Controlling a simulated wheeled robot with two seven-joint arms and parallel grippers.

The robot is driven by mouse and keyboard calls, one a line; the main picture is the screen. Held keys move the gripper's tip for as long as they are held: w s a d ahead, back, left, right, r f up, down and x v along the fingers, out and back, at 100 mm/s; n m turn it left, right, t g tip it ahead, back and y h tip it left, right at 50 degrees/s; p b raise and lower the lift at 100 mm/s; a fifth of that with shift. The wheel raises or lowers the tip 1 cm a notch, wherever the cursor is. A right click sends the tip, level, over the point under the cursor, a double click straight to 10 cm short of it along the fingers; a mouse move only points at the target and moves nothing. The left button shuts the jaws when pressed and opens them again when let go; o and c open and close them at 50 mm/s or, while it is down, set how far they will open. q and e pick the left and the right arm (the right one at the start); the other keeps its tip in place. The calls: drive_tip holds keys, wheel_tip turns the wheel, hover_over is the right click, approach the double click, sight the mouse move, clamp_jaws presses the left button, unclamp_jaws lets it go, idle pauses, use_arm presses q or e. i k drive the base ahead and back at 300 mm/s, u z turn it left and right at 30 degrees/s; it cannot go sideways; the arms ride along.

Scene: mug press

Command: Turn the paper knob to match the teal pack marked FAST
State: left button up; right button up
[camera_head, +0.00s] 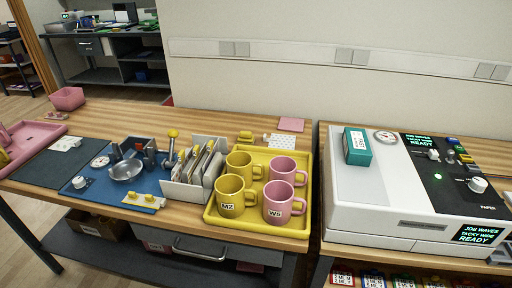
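The paper knob (478,185) is a pale round knob on the black control panel (450,180) at the right of the white press (385,205). The word PAPER is printed just below it; its pointer direction is too small to tell. The teal pack (358,152) stands on top of the press at its back left. It has a white label on its left side, and the lettering is hard to read but looks like FAST. The press's front display (479,235) reads JOB WAVES, TACKY WIDE, READY. Neither gripper shows in the head view.
Another knob (433,154), several coloured buttons and a round gauge (385,136) are on the press top. Left of the press, a yellow tray (262,232) holds several yellow and pink mugs. Further left are a card rack (187,191) and a blue mat (98,197) with tools.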

sight(478, 185)
drive_tip(key=z, duration=1.6)
drive_tip(key=k, duration=0.3)
drive_tip(key=u, duration=0.95)
drive_tip(key=i, duration=0.6)
drive_tip(key=z, duration=0.3)
